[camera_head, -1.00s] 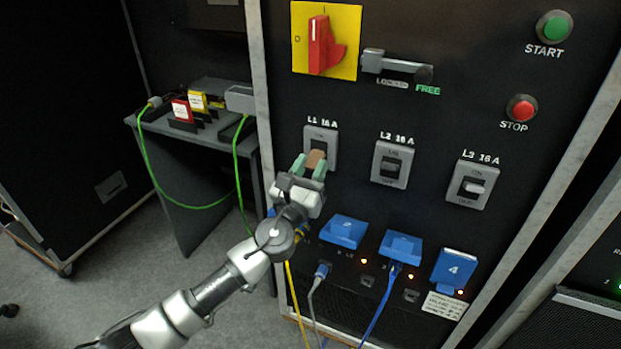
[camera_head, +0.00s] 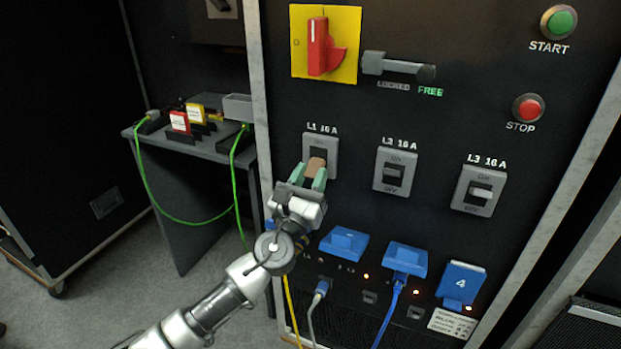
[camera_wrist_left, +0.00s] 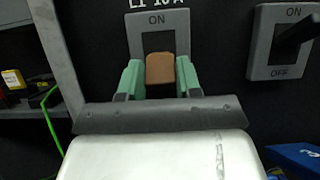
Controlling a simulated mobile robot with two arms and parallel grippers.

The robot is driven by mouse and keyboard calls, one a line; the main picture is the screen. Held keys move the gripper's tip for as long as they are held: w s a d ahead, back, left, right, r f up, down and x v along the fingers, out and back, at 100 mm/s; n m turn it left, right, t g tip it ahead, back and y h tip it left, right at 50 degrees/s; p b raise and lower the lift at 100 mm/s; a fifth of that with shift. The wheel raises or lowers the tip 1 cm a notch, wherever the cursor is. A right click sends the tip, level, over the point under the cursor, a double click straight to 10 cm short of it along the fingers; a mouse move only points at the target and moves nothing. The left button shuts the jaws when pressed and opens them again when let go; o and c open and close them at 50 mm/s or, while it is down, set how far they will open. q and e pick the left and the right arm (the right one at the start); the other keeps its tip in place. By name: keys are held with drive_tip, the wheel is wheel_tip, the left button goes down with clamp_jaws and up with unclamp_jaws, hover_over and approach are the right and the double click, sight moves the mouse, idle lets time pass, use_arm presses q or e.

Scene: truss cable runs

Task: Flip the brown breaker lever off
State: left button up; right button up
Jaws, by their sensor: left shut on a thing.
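The brown breaker lever (camera_head: 316,166) is on the L1 16 A breaker (camera_head: 331,149), the leftmost of three on the black panel. My left gripper (camera_head: 313,174) has its green fingers on either side of the lever and is shut on it. In the left wrist view the brown lever (camera_wrist_left: 160,68) sits between the two green fingertips, below the ON mark. The lower part of the L1 breaker, with its OFF mark, is hidden behind the gripper. My right gripper is not in view.
The L2 breaker (camera_head: 395,170) and L3 breaker (camera_head: 479,189) stand to the right. Blue socket covers (camera_head: 345,243) and plugged cables are below. A red rotary switch (camera_head: 322,48) is above. A grey table (camera_head: 190,145) with green cables stands at the left.

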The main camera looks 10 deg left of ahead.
use_arm(q)
drive_tip(key=o, duration=0.9)
drive_tip(key=shift+o, duration=0.2)
drive_tip(key=shift+s+a+f, duration=0.1)
drive_tip(key=shift+s+f, duration=0.15)
drive_tip(key=shift+s, duration=0.1)
drive_tip(key=v, duration=1)
drive_tip(key=shift+b, duration=0.4)
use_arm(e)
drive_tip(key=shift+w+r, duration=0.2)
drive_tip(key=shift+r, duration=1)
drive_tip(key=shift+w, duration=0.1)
